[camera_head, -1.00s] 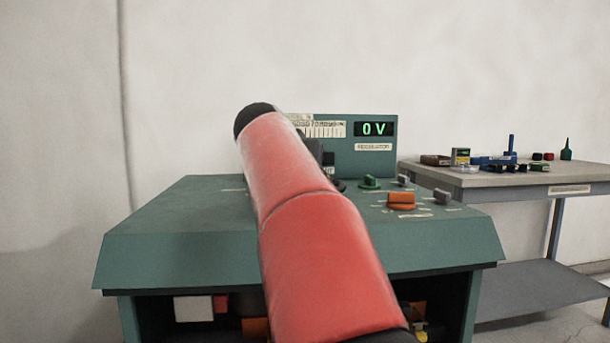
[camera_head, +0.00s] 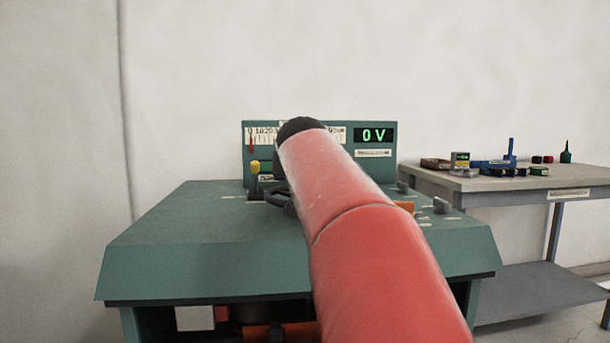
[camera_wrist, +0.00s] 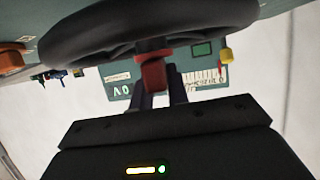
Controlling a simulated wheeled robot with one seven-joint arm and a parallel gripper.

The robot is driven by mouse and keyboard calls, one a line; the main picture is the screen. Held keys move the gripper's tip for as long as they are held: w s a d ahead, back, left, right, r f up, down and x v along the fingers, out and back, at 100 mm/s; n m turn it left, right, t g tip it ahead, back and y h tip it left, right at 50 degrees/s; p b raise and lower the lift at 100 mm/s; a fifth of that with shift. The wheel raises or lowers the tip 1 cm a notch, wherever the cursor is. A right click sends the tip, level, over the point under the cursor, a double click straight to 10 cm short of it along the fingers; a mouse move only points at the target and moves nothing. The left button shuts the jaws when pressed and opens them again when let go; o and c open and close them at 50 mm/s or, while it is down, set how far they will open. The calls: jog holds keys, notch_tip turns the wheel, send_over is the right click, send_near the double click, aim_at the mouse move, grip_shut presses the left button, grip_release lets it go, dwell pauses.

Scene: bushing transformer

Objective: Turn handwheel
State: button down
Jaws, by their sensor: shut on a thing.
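The handwheel (camera_wrist: 100,43) is a large black ring across the top of the wrist view, which is upside down. A short red grip (camera_wrist: 153,75) stands at its rim. My gripper (camera_wrist: 158,92) is shut on this red grip, one dark finger on either side. In the head view, part of the black handwheel (camera_head: 280,199) shows on the green console top, left of my red arm. My arm hides the rest of the wheel and my gripper there.
The green console (camera_head: 190,225) has an upright panel with a scale and a display reading 0 V (camera_head: 374,135). A yellow-knobbed lever (camera_head: 255,172) stands left of the wheel. An orange knob (camera_head: 405,206) is right of my arm. A side table (camera_head: 500,181) holds small items.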

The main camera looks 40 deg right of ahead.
jog(key=c, duration=1.4)
grip_release()
jog(key=shift+o, duration=0.2)
jog(key=shift+s+a, duration=0.1)
jog(key=b+v, duration=0.1)
jog(key=v, duration=0.6)
jog(key=shift+s+a+r, duration=0.15)
jog(key=shift+s+a, duration=0.1)
